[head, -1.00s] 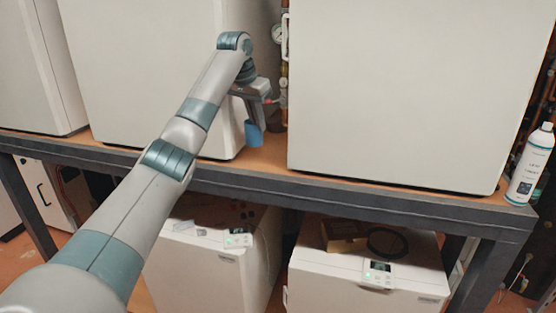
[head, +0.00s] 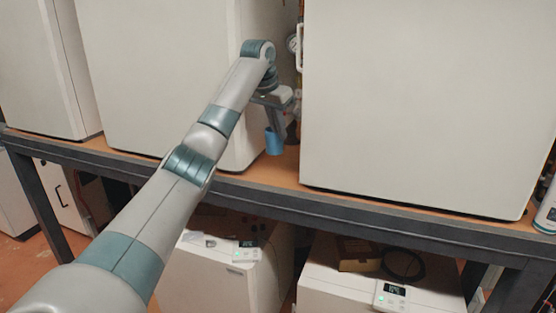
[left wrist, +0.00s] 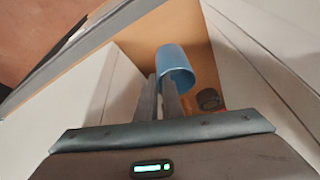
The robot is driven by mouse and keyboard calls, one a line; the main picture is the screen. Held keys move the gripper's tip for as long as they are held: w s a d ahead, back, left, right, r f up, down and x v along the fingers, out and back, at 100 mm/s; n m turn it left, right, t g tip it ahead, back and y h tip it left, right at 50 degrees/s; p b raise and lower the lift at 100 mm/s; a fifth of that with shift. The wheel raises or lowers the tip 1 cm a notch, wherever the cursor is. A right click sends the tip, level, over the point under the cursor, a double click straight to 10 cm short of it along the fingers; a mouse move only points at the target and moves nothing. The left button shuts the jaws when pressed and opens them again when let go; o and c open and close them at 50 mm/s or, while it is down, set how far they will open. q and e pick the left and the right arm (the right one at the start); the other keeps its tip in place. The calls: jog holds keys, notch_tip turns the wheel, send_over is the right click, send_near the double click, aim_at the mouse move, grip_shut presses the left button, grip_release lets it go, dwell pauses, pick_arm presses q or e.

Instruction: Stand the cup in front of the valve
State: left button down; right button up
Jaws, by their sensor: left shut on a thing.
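The blue cup (head: 274,142) is held by my left gripper (head: 277,122) in the gap between two large white units. It looks roughly upright, over the orange-brown shelf top; whether its base touches the shelf I cannot tell. In the left wrist view, the narrow fingers of my left gripper (left wrist: 161,98) are close together at the rim of the cup (left wrist: 174,62). A dark round knob-like part (left wrist: 208,99) lies beside the cup there; I cannot tell whether it is the valve. My right gripper is not in view.
White units stand left (head: 165,80) and right (head: 420,110) of the gap. A gauge (head: 292,44) shows at the back of the gap. The shelf has a dark metal front edge (head: 340,212).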

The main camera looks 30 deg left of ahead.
aim_at(278, 152)
pick_arm(q)
notch_tip(278, 152, down, 3)
jog(key=shift+s+p, duration=0.1)
jog(key=shift+p, duration=0.55)
jog(key=shift+f, duration=0.5)
jog(key=shift+f+p, duration=1.05)
jog(key=shift+f, duration=1.05)
jog(key=shift+f, duration=0.1)
jog(key=c, duration=1.9)
grip_release()
